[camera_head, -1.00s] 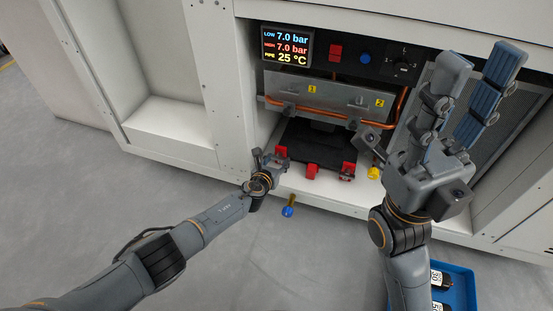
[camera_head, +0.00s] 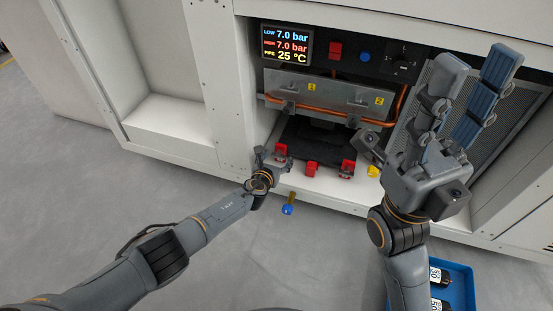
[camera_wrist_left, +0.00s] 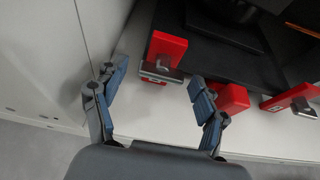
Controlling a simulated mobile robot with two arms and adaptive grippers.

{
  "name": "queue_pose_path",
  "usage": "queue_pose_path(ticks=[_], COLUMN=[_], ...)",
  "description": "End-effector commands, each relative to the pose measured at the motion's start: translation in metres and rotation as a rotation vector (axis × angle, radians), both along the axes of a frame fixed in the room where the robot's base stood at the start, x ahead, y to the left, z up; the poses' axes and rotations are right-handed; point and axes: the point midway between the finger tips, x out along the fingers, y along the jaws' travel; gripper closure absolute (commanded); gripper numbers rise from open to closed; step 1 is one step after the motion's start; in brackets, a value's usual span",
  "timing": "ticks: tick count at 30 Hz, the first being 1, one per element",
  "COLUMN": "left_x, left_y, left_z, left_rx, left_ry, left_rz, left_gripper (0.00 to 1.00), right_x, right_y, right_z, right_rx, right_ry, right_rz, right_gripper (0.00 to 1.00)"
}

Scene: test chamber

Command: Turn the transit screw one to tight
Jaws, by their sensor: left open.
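Several red fittings stand along the front of the black base plate in the open bay. The left red fitting (camera_head: 281,150), with a metal head on it, also shows in the left wrist view (camera_wrist_left: 166,48). I see no label that tells which one is transit screw one. My left gripper (camera_wrist_left: 158,80) is open, its blue-padded fingers on either side of the left red fitting's near end, apart from it. In the head view this gripper (camera_head: 268,158) partly hides that fitting. My right gripper (camera_head: 478,72) is open and empty, raised at the right.
A middle red block (camera_head: 312,169) and a right red fitting (camera_head: 347,169) are close by. A yellow part (camera_head: 374,171) is further right. A blue-ended part (camera_head: 288,209) is at the front edge. A metal panel (camera_head: 330,95) and copper pipe (camera_head: 310,111) overhang the bay.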

Motion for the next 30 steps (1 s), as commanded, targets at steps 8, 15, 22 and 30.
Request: queue_pose_path(ticks=[8, 15, 22, 30], left_x=[-0.005, -0.022, -0.044, -0.078], left_y=[0.001, 0.006, 0.015, 0.025], left_z=[0.001, 0.008, 0.02, 0.033], left_rx=[-0.006, -0.007, -0.001, 0.0], left_ry=[0.0, 0.0, -0.004, 0.001], left_rz=[0.002, 0.002, 0.0, -0.002], left_gripper=[0.28, 0.28, 0.28, 0.28], right_x=[0.0, 0.0, 0.0, 0.0], right_y=[0.0, 0.0, 0.0, 0.0], right_z=[0.0, 0.0, 0.0, 0.0], right_rx=[-0.002, -0.002, -0.001, 0.0], right_ry=[0.003, 0.002, 0.001, 0.001], right_rz=[-0.001, -0.001, -0.001, 0.0], right_gripper=[0.6, 0.6, 0.6, 0.6])
